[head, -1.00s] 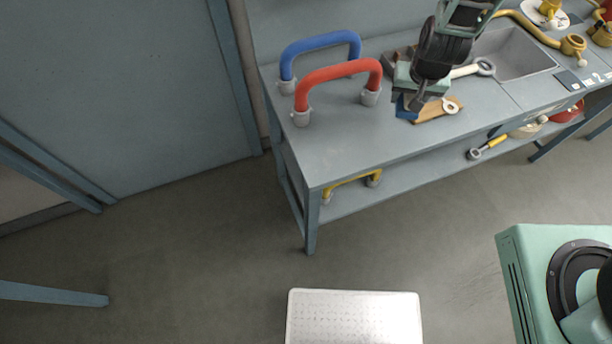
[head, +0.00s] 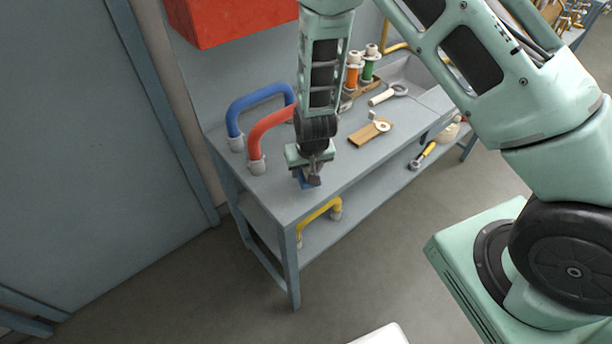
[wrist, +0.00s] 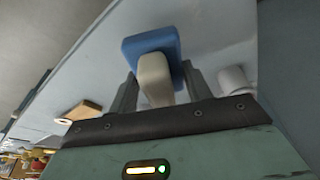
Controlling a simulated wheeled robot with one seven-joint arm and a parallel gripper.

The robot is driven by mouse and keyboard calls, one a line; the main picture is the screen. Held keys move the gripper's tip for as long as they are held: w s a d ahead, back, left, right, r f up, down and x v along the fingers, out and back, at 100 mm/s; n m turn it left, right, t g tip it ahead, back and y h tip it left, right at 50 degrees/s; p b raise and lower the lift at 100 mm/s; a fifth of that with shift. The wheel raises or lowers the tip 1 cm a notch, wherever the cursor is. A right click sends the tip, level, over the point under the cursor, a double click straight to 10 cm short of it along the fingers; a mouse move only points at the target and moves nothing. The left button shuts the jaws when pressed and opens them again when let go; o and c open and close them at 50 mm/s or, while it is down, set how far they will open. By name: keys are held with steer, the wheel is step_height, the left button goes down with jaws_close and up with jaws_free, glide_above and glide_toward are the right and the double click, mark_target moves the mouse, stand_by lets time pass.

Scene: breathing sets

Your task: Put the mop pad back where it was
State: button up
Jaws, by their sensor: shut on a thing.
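The mop pad looks like a blue block (head: 309,183) with a cream grip piece. My gripper (head: 308,174) points down over the left front part of the grey bench top (head: 275,192), near the front edge. In the wrist view my gripper (wrist: 157,88) is shut on the cream piece (wrist: 155,75), with the blue pad (wrist: 150,42) beyond the fingertips. I cannot tell whether the pad touches the bench top. The gripper hides part of the pad in the head view.
A red handle (head: 268,124) and a blue handle (head: 258,97) stand just left of and behind my gripper. A yellow handle (head: 322,209) is on the lower shelf. Bench top between gripper and wooden piece is bare.

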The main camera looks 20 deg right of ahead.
steer(key=shift+f+p, duration=0.45)
steer(key=shift+f, duration=1.4)
steer(key=shift+f, duration=0.1)
steer(key=o, duration=1)
steer(key=shift+o, duration=0.2)
steer(key=shift+d, duration=0.1)
